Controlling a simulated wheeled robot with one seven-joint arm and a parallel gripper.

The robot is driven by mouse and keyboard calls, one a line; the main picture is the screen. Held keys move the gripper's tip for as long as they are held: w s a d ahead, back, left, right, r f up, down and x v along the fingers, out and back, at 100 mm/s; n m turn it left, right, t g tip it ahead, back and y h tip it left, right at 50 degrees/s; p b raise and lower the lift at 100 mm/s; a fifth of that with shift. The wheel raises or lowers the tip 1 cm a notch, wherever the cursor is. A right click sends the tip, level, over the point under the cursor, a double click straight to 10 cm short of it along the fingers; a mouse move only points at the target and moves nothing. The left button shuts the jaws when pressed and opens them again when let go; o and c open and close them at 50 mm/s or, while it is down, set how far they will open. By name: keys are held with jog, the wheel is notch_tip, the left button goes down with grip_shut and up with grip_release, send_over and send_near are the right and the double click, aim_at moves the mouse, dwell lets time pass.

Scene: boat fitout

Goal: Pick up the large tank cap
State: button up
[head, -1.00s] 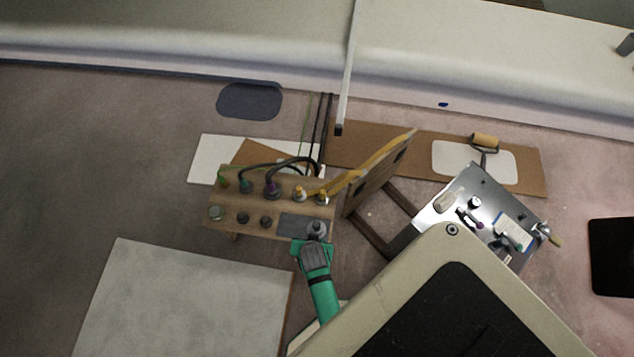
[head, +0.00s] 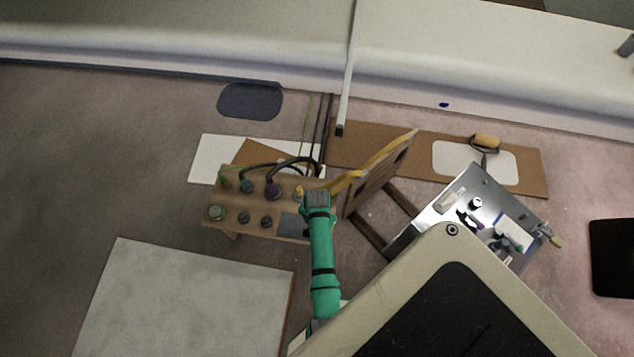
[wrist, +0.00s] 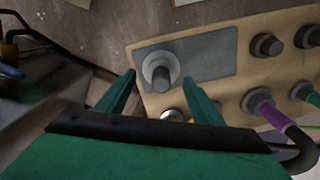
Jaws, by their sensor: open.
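A dark grey round cap (wrist: 160,72) with a raised knob and a wider pale rim sits on a grey rectangular plate (wrist: 208,56) on the wooden panel block (wrist: 284,22). It looks like the large tank cap, though no label shows. My green gripper (wrist: 160,88) is open in the wrist view, its fingers to either side of and nearer than the cap, with nothing held. In the head view my gripper (head: 316,200) is over the right end of the panel block (head: 225,232), and my arm hides the cap. Part of the plate (head: 291,223) still shows.
A leaning wooden board (head: 380,177) stands close right. A metal tray (head: 440,225) with small parts lies further right.

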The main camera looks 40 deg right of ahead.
jog(key=shift+w+d+f, duration=0.1)
jog(key=shift+f, duration=1.3)
jog(key=shift+w+d+f, duration=0.1)
jog(key=shift+f, duration=1.3)
jog(key=c, duration=0.7)
